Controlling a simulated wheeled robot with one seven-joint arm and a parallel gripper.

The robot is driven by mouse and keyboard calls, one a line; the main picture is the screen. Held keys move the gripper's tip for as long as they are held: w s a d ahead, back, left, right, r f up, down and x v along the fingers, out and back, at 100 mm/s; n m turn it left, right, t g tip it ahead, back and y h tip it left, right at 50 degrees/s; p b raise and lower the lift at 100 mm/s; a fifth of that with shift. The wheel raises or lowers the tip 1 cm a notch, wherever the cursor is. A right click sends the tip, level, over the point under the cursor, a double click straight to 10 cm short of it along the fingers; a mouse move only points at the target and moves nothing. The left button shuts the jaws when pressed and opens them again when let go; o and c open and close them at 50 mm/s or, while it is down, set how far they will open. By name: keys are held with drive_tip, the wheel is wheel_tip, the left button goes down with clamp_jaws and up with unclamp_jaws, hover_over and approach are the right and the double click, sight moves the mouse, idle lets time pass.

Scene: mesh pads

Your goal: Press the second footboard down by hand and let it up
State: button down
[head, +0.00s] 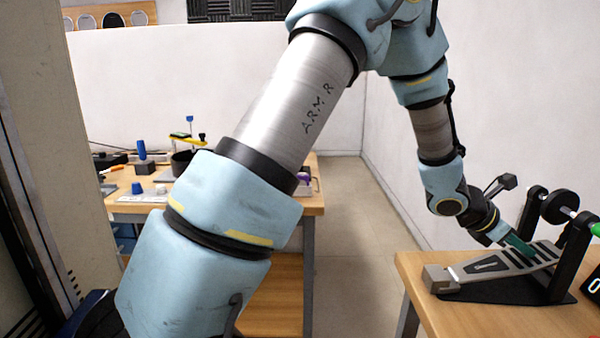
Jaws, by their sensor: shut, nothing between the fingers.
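A drum-style pedal stands on the wooden table at the right of the head view. Its grey footboard (492,266) has dark grooves and slopes up away from a grey heel block, over a black base plate (485,292). My gripper (519,245) points down at the upper part of the footboard, its greenish fingers shut and empty. The fingertips are at or very near the board's surface; I cannot tell if they touch. Only one footboard shows clearly. Black posts (568,255) with a round black part stand behind it.
The table (425,281) has bare wood left of the pedal and in front of it. A dark box with a white digit (594,288) is cut off at the right edge. Another table (318,204) with small items stands at the back left. Open floor lies between the tables.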

drive_tip(key=shift+r, duration=0.85)
drive_tip(key=b, duration=0.3)
hover_over(461, 272)
drive_tip(key=shift+r, duration=0.1)
wheel_tip(461, 272, up, 4)
drive_tip(key=p, duration=0.3)
